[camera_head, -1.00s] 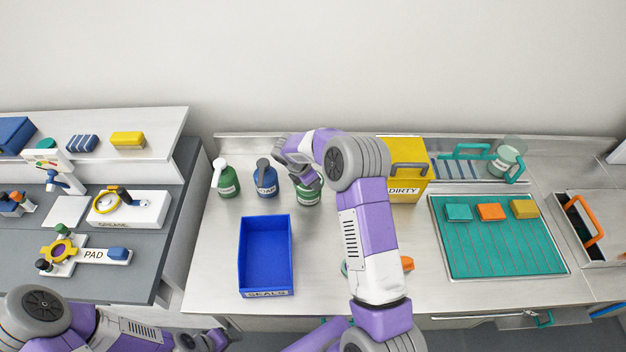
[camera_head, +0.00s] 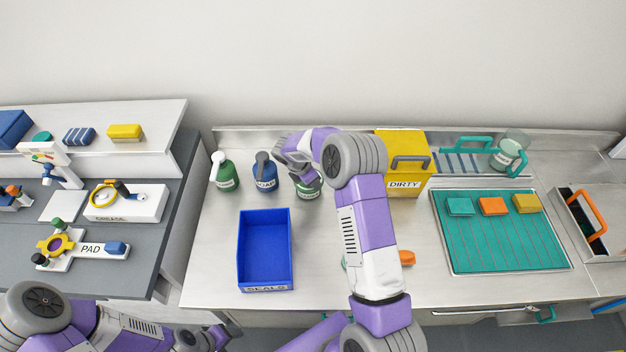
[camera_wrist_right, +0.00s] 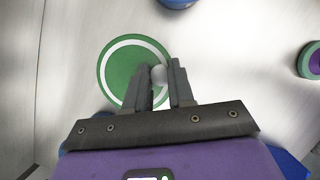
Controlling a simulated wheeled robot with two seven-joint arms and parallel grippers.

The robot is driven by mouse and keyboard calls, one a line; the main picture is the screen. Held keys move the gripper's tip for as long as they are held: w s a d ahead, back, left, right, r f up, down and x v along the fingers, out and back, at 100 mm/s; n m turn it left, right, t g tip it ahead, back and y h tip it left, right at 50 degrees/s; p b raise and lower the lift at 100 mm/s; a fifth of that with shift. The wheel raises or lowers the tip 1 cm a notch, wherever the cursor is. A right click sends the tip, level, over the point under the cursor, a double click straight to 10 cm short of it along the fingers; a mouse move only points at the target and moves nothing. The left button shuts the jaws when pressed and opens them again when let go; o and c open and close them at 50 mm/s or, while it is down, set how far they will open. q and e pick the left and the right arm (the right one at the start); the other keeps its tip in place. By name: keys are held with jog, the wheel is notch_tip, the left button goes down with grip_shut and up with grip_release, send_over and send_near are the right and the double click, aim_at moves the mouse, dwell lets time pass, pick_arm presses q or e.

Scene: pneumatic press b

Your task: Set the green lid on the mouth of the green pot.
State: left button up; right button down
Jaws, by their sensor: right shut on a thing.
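The green pot (camera_head: 308,192), with a white label, stands on the steel counter under my right gripper (camera_head: 306,181). The gripper hides its mouth in the head view. In the right wrist view the green lid (camera_wrist_right: 118,68) shows as a round green disc with a white ring and a pale knob (camera_wrist_right: 158,75). My right gripper (camera_wrist_right: 168,88) has its two fingers shut on the knob. I cannot tell whether the lid touches the pot's rim. My left gripper (camera_head: 208,339) is low at the left, away from the pot; its jaws are unclear.
A blue pump bottle (camera_head: 264,177) and a green pump bottle (camera_head: 225,177) stand left of the pot. An open blue bin (camera_head: 264,284) is in front. A yellow DIRTY box (camera_head: 418,162) stands at the right. A teal mat (camera_head: 500,245) lies farther right.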

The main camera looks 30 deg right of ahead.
jog(key=shift+f, duration=0.2)
jog(key=c, duration=0.9)
grip_release()
jog(key=v, duration=0.7)
jog(key=shift+a+r+p, duration=0.15)
jog(key=shift+r+p, duration=0.15)
jog(key=shift+p, duration=0.1)
